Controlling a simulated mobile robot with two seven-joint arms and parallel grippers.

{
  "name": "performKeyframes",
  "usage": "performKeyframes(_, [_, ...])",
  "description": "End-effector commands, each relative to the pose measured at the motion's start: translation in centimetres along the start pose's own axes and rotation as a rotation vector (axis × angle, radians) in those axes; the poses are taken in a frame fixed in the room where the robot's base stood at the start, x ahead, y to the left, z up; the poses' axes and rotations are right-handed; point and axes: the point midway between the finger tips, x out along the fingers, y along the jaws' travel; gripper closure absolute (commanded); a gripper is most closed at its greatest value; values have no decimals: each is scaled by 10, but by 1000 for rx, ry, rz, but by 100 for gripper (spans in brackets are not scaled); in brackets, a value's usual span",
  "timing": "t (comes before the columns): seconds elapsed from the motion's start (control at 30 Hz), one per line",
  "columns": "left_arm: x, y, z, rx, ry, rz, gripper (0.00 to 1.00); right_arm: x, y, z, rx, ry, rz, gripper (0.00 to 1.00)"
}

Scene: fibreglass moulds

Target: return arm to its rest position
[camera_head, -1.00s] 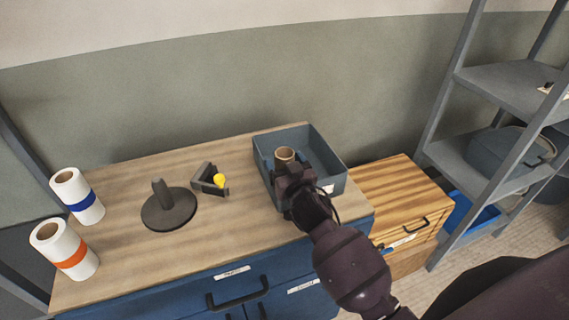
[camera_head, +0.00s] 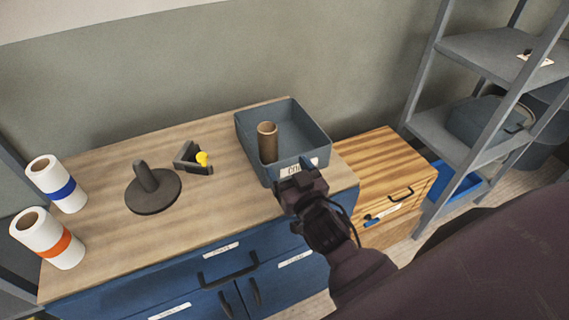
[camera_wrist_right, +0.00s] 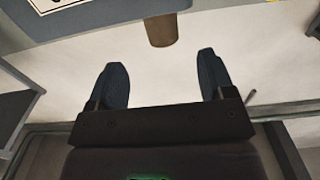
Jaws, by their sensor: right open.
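My right gripper (camera_head: 301,172) is open and empty. In the head view it is at the near front edge of the grey bin, over or in front of the cabinet's edge. In the right wrist view its two dark fingers (camera_wrist_right: 163,85) are spread with nothing between them. A brown cardboard tube (camera_head: 267,143) stands upright in the grey bin (camera_head: 312,125), apart from the gripper. The tube's end (camera_wrist_right: 161,31) also shows at the top of the right wrist view. My left gripper is not in view.
The blue cabinet (camera_head: 180,290) has a wooden top (camera_head: 215,210). On it stand a dark round stand (camera_head: 153,192), a black holder with a yellow knob (camera_head: 196,158), and rolls with blue (camera_head: 56,184) and orange (camera_head: 47,238) bands. A wooden drawer unit (camera_head: 380,165) and grey shelf (camera_head: 490,60) are right.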

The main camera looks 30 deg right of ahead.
Motion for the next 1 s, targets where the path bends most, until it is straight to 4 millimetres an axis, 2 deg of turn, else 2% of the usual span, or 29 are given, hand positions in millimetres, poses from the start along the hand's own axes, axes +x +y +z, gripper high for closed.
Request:
performKeyframes(0.5, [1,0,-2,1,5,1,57,-1,0,0,0,0,0,25])
performKeyframes(0.67, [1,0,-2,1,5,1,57,-8,10,6,-2,-60,35,25])
performKeyframes(0.87, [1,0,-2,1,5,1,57,-39,39,33,-17,-312,135,25])
performKeyframes(1.0, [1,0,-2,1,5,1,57,-73,54,52,-32,-532,168,25])
